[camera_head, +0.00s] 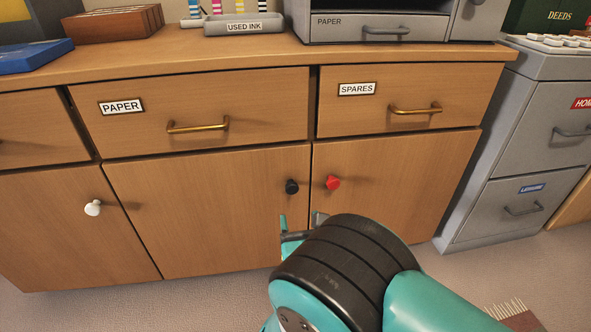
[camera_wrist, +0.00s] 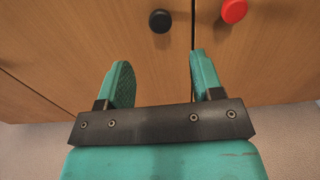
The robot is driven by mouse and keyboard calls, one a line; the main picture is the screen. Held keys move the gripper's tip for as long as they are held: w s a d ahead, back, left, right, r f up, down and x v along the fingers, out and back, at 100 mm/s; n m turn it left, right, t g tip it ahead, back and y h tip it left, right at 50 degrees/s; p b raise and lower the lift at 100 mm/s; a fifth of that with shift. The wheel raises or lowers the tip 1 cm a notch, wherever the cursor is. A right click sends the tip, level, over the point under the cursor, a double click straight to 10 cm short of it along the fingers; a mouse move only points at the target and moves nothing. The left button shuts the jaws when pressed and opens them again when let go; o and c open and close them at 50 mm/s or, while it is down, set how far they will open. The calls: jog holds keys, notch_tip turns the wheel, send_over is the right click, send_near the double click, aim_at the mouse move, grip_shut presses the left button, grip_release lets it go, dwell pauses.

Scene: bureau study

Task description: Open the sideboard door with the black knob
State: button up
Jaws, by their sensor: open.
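The black knob (camera_head: 292,187) sits near the upper right corner of the middle sideboard door (camera_head: 205,215), which is shut. In the wrist view the black knob (camera_wrist: 160,21) is ahead of my gripper (camera_wrist: 158,70), between the lines of its two fingers and apart from them. My gripper is open and empty. In the head view my gripper (camera_head: 301,222) is just below the black knob, partly hidden behind my own wrist.
A red knob (camera_head: 333,183) is close by on the right door (camera_head: 385,185), and a white knob (camera_head: 93,208) is on the left door. Drawers with brass handles (camera_head: 198,126) are above. A grey filing cabinet (camera_head: 525,150) stands at the right.

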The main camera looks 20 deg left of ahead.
aim_at(292, 190)
jog(key=b+x, duration=0.1)
jog(key=x, duration=0.9)
jog(key=shift+b, duration=0.4)
jog(key=shift+w+a, duration=0.3)
jog(key=shift+w, duration=0.3)
grip_shut()
jog(key=shift+s, duration=0.15)
